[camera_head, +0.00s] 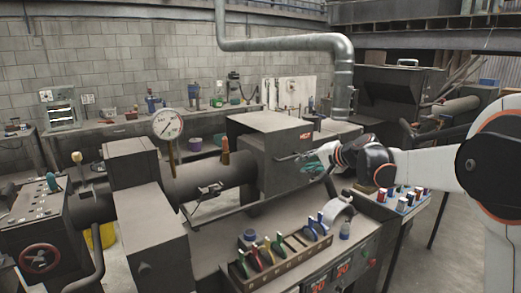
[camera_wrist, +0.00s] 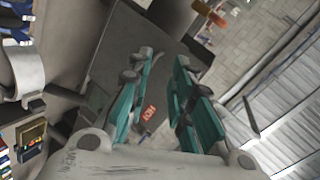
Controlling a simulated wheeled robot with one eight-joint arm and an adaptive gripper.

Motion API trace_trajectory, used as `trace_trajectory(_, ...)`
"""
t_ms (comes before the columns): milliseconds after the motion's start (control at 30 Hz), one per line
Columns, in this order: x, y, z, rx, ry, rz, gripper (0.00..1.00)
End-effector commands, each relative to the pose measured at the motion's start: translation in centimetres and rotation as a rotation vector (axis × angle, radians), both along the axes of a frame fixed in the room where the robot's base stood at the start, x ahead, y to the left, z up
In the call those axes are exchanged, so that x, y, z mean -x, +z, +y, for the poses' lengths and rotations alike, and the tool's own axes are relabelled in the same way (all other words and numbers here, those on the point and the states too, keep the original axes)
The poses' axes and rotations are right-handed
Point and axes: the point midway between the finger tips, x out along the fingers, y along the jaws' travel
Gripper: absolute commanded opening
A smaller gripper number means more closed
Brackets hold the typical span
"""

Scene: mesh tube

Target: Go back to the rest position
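My gripper (camera_head: 319,160) is at the right of the head view, in front of the dark machine box (camera_head: 283,160) and above the bench. My white arm reaches to it from the right edge. In the wrist view, the teal fingers of my gripper (camera_wrist: 164,62) stand apart with nothing between them. The dark box with a red label (camera_wrist: 148,112) shows through the gap. I cannot tell how far the fingertips are from the box, or whether they touch the thin rod at its side.
A rack of coloured-handled tools (camera_head: 283,252) stands on the bench below my gripper. A grey curved clamp (camera_head: 335,216) is right of it. A metal pipe (camera_head: 342,85) hangs behind. Open floor (camera_head: 448,262) shows at lower right.

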Motion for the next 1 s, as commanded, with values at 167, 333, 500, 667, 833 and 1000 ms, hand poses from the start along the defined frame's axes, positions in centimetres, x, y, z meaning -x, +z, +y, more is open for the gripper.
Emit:
trace_trajectory(167, 7.1, 0.7, 1.1, 0.145, 0.044, 0.018, 0.21)
trace_trajectory(333, 13.8, 0.4, 1.5, 0.283, 0.083, 0.032, 0.21)
trace_trajectory(500, 20.8, -0.7, 1.4, 0.422, 0.123, 0.048, 0.21)
trace_trajectory(667, 27.2, -2.5, 0.9, 0.551, 0.159, 0.063, 0.21)
trace_trajectory(833, 33.9, -5.3, 0.0, 0.689, 0.199, 0.079, 0.21)
trace_trajectory(1000, 40.0, -8.6, -1.3, 0.826, 0.235, 0.095, 0.21)
